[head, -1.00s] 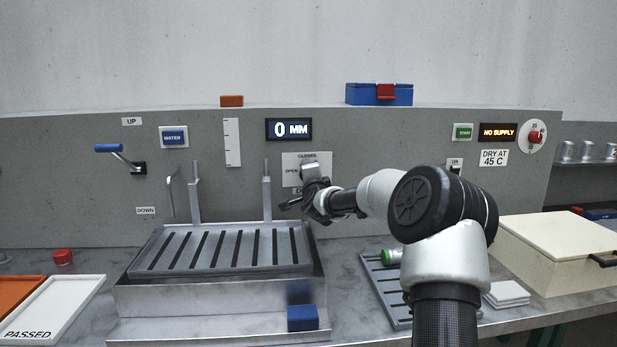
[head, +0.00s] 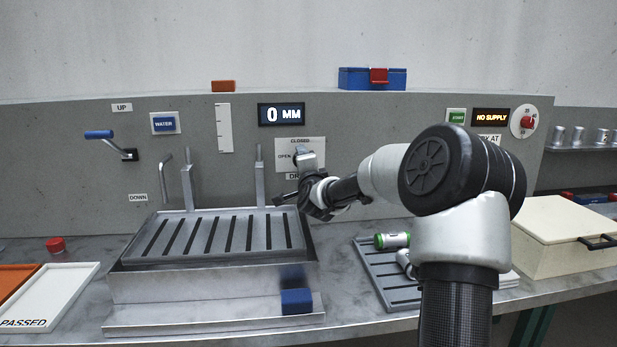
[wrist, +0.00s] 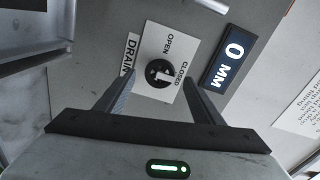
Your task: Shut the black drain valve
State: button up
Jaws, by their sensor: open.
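The black drain valve (wrist: 158,73) is a round knob with a paler bar across it, on a white plate (wrist: 150,47) marked OPEN and CLOSED, with a DRAIN label (wrist: 130,55) beside it. Which mark the bar points at is not clear. In the head view the plate (head: 314,146) is on the grey panel, partly covered by my arm's end, and I cannot make out the knob. My gripper (wrist: 160,78) is open, its fingers on either side of the knob in the wrist view, with nothing between them. In the head view my gripper (head: 303,200) is just below the plate.
A metal tank with a slotted grate (head: 215,236) and two upright posts stands below and left of the valve. A depth display (head: 282,114) reads 0 MM above it. A slotted rack (head: 375,270) with a green-ended part is to the right, beside a cream box (head: 560,225).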

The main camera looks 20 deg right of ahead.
jog(key=p+v, duration=0.1)
jog(key=v, duration=1)
jog(key=shift+s, duration=0.35)
jog(key=shift+a, duration=0.25)
